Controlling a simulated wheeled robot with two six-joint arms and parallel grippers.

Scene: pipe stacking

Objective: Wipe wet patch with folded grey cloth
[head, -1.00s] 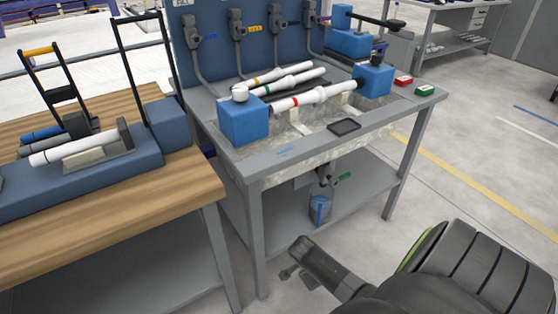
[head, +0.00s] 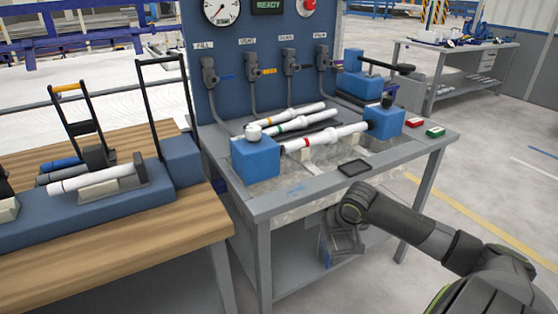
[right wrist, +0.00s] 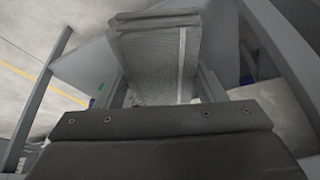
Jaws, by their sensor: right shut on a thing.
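My right gripper (head: 345,235) hangs in front of the test bench's front edge, below the top. It is shut on a folded grey cloth (right wrist: 155,50), which shows in the right wrist view as a ribbed grey pad with a pale stripe. In the head view the cloth is hard to tell from the gripper. The bench top has a grey front rim (head: 300,192) and a shiny, mottled sunken area (head: 262,188) behind it. I cannot clearly make out a separate wet patch. My left gripper is not in view.
A white pipe with a red band (head: 325,136) spans two blue blocks (head: 256,158) (head: 384,122); more pipes lie behind. A small black tray (head: 355,168) sits near the front rim. Red and green boxes (head: 435,132) lie at right. A wooden table (head: 130,240) stands left.

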